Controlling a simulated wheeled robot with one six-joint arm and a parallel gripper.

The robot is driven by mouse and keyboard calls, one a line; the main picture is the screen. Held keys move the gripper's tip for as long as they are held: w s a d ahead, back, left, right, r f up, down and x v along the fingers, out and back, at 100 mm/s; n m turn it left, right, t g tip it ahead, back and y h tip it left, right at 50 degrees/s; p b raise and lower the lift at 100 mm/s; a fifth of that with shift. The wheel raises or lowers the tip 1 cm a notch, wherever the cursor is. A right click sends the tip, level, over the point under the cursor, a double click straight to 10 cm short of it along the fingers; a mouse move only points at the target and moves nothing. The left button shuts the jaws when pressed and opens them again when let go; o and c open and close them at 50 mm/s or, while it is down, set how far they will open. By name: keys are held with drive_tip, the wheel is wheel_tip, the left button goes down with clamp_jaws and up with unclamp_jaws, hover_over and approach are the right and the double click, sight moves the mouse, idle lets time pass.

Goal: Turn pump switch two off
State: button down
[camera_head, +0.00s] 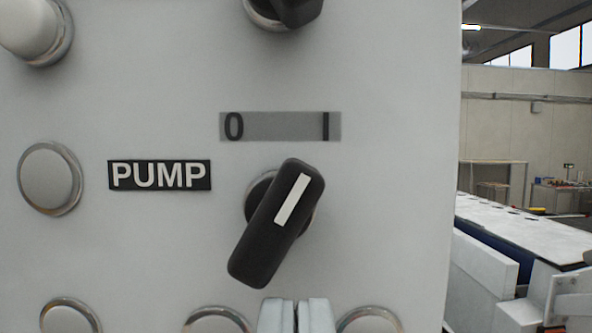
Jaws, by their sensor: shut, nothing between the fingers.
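A black rotary switch (270,228) with a white pointer line sits on the light grey panel (400,200). Its handle is tilted, with the white-marked end up and to the right, toward the I side. A grey strip (280,127) above it reads 0 at left and I at right. A PUMP label (160,175) is to its left. Nothing in view marks which pump number this is. My gripper (297,312) shows at the bottom edge, its two light fingertips together and empty. In the picture it is below the switch handle, apart from it.
A round button (50,178) is left of the label. Another black switch (290,8) and a white knob (32,30) are cut off at the top. Several round buttons line the bottom edge. The panel ends at right, with a white machine (530,235) beyond.

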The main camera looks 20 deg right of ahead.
drive_tip(key=shift+s+d+r, duration=0.1)
drive_tip(key=shift+d+r, duration=0.05)
drive_tip(key=shift+d, duration=0.25)
idle(0.3)
drive_tip(key=shift+s+d+f, duration=0.1)
drive_tip(key=shift+s+f, duration=0.05)
drive_tip(key=shift+f, duration=0.2)
drive_tip(key=shift+s+a, duration=0.25)
drive_tip(key=shift+s, duration=0.7)
drive_tip(key=shift+s+a, duration=0.3)
drive_tip(key=shift+s, duration=0.6)
drive_tip(key=shift+s+a, duration=0.25)
drive_tip(key=shift+s, duration=0.7)
drive_tip(key=shift+a, duration=0.1)
drive_tip(key=w+a, duration=0.1)
drive_tip(key=w, duration=0.5)
drive_tip(key=shift+w+a+r, duration=0.15)
drive_tip(key=shift+w, duration=0.2)
drive_tip(key=shift+r, duration=0.2)
